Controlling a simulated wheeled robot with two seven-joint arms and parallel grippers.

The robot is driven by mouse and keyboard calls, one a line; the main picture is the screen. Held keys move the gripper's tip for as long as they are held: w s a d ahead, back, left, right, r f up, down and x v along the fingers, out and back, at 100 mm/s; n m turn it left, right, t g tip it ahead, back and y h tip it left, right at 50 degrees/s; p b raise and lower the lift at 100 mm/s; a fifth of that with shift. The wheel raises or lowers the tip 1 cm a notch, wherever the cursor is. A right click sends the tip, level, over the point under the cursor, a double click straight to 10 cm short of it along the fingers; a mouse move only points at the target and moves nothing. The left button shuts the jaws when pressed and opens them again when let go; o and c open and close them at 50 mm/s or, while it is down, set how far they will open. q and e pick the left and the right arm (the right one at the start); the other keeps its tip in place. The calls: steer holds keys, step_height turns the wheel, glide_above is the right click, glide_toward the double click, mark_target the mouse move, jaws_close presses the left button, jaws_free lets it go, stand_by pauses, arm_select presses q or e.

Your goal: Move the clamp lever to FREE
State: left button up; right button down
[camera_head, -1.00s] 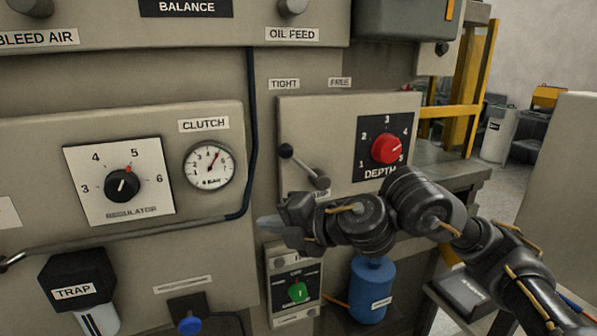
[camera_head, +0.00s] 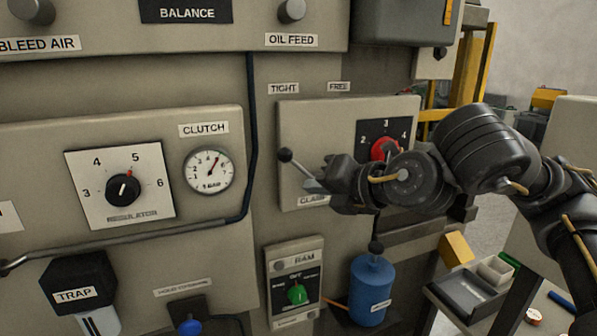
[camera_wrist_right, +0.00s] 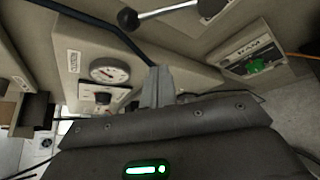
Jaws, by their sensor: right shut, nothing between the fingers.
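The clamp lever is a thin rod with a dark ball knob (camera_head: 284,155) on a grey panel. It slants up and left, on the side of the TIGHT label (camera_head: 283,88); the FREE label (camera_head: 339,87) is to the right. My right gripper (camera_head: 313,185) is shut and empty. Its tips appear at the lower end of the rod and hide the pivot; I cannot tell whether they touch. In the right wrist view, the lever's knob (camera_wrist_right: 128,18) lies above the shut fingers (camera_wrist_right: 157,86), with a visible gap. My left gripper is not in view.
A red DEPTH knob (camera_head: 384,149) is right of the lever, partly behind my right arm. A RAM switch panel (camera_head: 296,268) and a blue canister (camera_head: 372,290) are below. The CLUTCH gauge (camera_head: 208,171) and a dark hose (camera_head: 252,120) are left.

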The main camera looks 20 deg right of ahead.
mark_target(303, 170)
steer(key=w+p, duration=0.1)
steer(key=w, duration=0.2)
steer(key=w+p, duration=0.1)
steer(key=w, duration=0.1)
steer(key=w+a+p, duration=0.1)
steer(key=w, duration=0.2)
steer(key=shift+w+f, duration=0.3)
steer(key=shift+w, duration=0.05)
